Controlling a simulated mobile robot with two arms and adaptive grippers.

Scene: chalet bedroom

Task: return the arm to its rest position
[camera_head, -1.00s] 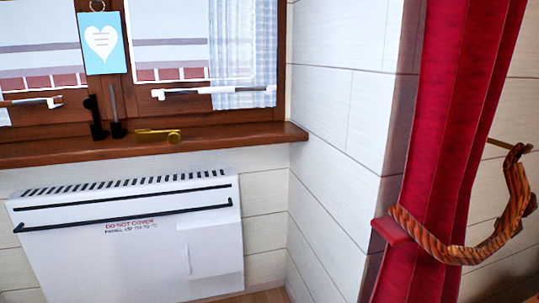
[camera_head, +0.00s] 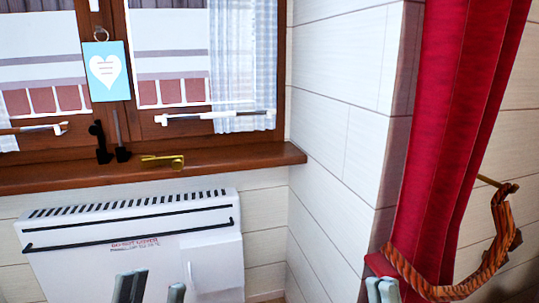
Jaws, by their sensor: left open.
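My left gripper (camera_head: 153,288) shows at the bottom edge, left of centre, in front of the white heater. Its two grey fingertips are apart with nothing between them, so it is open and empty. My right gripper (camera_head: 381,290) shows only as small grey tips at the bottom edge, in front of the wall's corner and the lower red curtain. The rest of it is cut off, and I cannot tell whether it is open. Both arms are out of view below the frame.
A white heater (camera_head: 205,245) is on the wall under the wooden window sill (camera_head: 225,157). A blue heart tag (camera_head: 104,70) hangs at the window. A red curtain (camera_head: 455,130) with a striped tie (camera_head: 500,240) hangs at right.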

